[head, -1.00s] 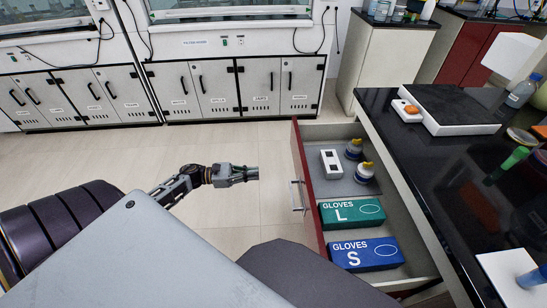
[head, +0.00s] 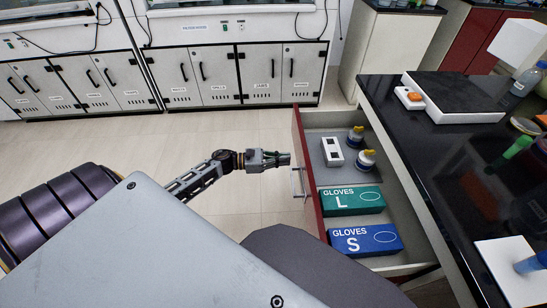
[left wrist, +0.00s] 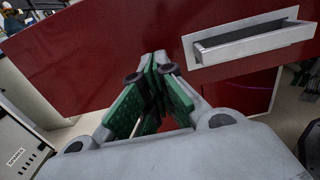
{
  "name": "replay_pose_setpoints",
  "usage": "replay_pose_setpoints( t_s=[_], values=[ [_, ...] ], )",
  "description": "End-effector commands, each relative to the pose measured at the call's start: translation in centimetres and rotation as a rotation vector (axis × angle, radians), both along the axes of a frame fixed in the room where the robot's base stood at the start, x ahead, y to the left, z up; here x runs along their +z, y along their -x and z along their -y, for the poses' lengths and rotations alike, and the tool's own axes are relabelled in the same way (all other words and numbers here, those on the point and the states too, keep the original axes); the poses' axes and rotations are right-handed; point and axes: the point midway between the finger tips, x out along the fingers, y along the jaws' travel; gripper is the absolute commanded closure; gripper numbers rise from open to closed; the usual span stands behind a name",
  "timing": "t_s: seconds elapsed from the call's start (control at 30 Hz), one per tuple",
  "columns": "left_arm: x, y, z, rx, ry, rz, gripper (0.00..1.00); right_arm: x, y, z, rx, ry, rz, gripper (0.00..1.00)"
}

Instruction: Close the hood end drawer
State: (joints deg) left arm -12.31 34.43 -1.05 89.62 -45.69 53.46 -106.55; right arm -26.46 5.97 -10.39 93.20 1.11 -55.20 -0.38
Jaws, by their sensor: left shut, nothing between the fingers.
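The drawer (head: 308,185) with a red front is pulled out from under the black-topped bench, and its inside shows. Its silver bar handle (head: 297,182) faces left, toward my left arm. My left gripper (head: 288,159) is shut and empty, just left of the drawer front, near the handle's far end. In the left wrist view the shut green-padded fingers (left wrist: 157,72) point at the red drawer front (left wrist: 110,50), with the handle (left wrist: 250,42) to their upper right. Whether the fingertips touch the front cannot be told. My right gripper is out of view.
White cabinets (head: 240,75) stand at the back. The floor left of the drawer is clear.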

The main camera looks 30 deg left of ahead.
Motion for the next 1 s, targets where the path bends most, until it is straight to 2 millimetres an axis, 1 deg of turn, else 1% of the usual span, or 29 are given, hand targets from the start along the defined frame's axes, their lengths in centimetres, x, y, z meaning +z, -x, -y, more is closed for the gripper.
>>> replay_pose_setpoints(
  t_s=[0.1,0.3,0.8,1.0],
  values=[
    [0.0,-0.7,1.0,0.0,0.001,0.001,1.0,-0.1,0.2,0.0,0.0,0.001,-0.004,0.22],
    [0.0,-1.4,1.9,0.0,0.001,-0.001,1.0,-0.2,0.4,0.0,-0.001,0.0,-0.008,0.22],
    [0.0,-1.6,2.1,0.0,0.001,-0.001,1.0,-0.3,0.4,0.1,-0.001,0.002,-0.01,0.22],
    [0.0,-1.9,2.6,-0.001,0.001,0.001,1.0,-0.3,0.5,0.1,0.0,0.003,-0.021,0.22]
  ],
)
